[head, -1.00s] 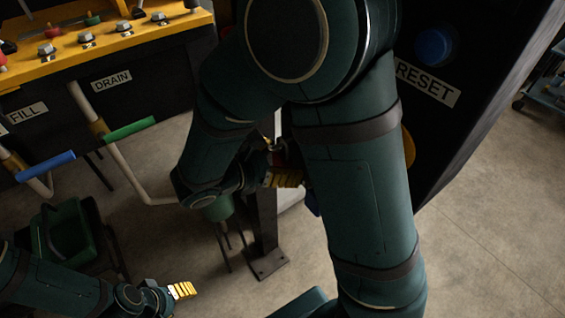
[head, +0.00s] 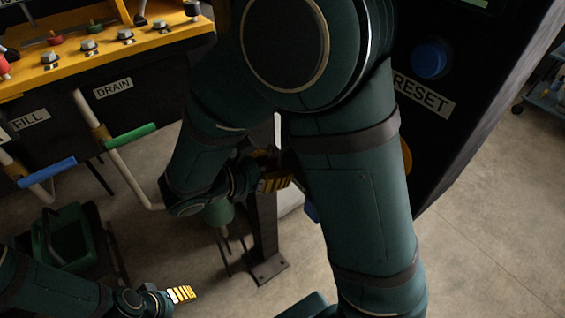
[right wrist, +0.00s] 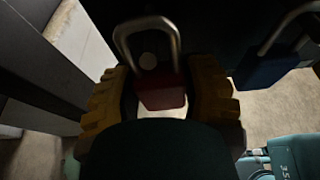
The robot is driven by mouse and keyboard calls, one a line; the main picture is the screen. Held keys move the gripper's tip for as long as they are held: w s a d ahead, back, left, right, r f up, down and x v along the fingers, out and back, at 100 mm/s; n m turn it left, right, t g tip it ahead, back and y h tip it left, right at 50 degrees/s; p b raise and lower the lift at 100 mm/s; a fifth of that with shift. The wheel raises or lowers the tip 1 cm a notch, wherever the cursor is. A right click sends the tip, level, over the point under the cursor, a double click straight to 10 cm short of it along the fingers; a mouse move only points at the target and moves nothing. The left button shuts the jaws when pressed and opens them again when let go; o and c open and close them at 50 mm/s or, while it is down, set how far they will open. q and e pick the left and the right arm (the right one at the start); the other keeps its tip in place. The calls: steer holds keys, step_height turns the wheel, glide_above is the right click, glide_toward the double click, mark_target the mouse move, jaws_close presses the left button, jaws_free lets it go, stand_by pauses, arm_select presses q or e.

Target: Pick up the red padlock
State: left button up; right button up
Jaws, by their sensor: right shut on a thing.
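The red padlock (right wrist: 162,92) shows in the right wrist view, its body between the yellow fingers and its grey shackle pointing up. My right gripper (right wrist: 158,86) is shut on the padlock's body. In the head view my right gripper (head: 275,179) is beside a dark post, partly covered by my own arm, and I cannot make out the red padlock there. My left gripper (head: 182,294) is low at the left of the head view, away from the padlock; I cannot tell if its fingers are apart.
A blue padlock (right wrist: 268,66) hangs right of the red one. The dark post (head: 264,235) stands on the floor by my right gripper. The RESET panel (head: 424,95) is at right. The yellow-topped bench (head: 110,45) with green and blue handles is at left.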

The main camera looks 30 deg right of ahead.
steer(key=s+a+p, duration=0.1)
steer(key=a, duration=1.5)
steer(key=shift+a, duration=0.15)
steer(key=shift+s+r, duration=0.1)
steer(key=shift+r, duration=0.05)
steer(key=shift+r+p, duration=0.7)
steer(key=shift+p, duration=0.35)
